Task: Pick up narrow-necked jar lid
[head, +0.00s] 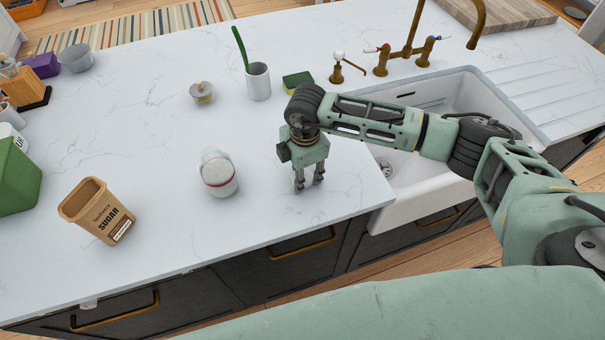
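A white jar (219,176) with a red ring around it stands on the counter left of my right gripper. A small round pale piece with a knob on top (202,92) sits farther back; it may be the jar lid, but it is too small to tell. My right gripper (309,184) points down just above or at the counter near its front edge, to the right of the jar. Its two fingers are apart with nothing visible between them. My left gripper is not in view.
A sugar box (98,211) stands at the front left, beside a green container (17,180). A white cup with a green brush (258,82) and a sponge (297,81) are at the back. The sink (440,110) is on the right. The counter between jar and gripper is clear.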

